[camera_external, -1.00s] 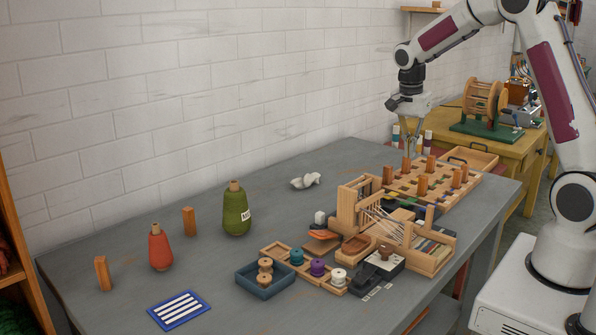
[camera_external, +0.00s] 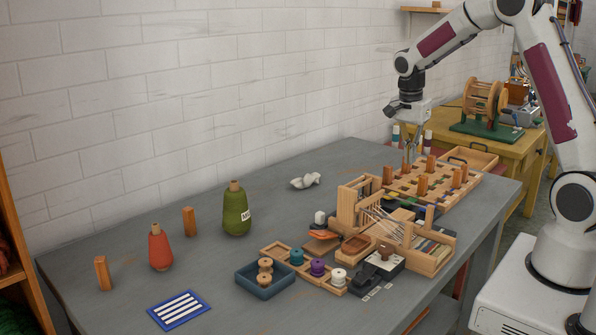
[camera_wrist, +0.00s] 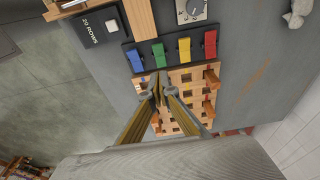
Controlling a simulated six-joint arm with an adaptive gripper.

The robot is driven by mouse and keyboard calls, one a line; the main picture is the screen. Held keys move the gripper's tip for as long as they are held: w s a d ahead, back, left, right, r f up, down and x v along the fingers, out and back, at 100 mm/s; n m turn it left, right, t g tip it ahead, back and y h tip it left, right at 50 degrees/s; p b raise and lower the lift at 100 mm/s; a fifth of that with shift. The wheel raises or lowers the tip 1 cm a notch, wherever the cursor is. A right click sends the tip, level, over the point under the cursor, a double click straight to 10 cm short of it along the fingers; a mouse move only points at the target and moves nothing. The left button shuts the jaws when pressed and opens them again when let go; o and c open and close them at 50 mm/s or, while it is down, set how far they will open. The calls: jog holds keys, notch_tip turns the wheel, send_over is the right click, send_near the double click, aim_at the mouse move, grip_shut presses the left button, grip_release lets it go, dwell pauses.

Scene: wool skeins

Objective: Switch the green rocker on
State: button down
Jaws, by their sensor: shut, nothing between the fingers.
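The green rocker (camera_wrist: 159,55) is on a dark strip in the wrist view, between a blue rocker (camera_wrist: 135,60) and a yellow rocker (camera_wrist: 184,48). A red rocker (camera_wrist: 210,43) is at the right end. Whether the green one is tipped on or off I cannot tell. My gripper (camera_wrist: 158,88) is shut and empty, its tips below the green rocker in the picture and apart from it. In the external view my gripper (camera_external: 409,158) points down over the pegged board; the rocker strip there is mostly hidden behind the small loom.
The wooden pegged board (camera_wrist: 183,75) lies under my fingers, with upright pegs (camera_external: 421,186). A dial (camera_wrist: 190,10) and a black box marked 20 ROWS (camera_wrist: 92,30) sit beyond the rockers. The small loom (camera_external: 362,207) stands close by. The table's left half is more open.

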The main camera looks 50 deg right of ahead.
jog(key=f, duration=1)
jog(key=shift+d, duration=0.3)
jog(key=shift+a+f, duration=0.3)
jog(key=shift+f, duration=0.55)
jog(key=shift+a+f, duration=0.4)
jog(key=shift+f, duration=0.15)
jog(key=shift+d+r, duration=0.15)
jog(key=shift+d, duration=0.15)
jog(key=shift+d+r, duration=0.15)
jog(key=shift+d, duration=0.25)
jog(key=shift+r, duration=0.15)
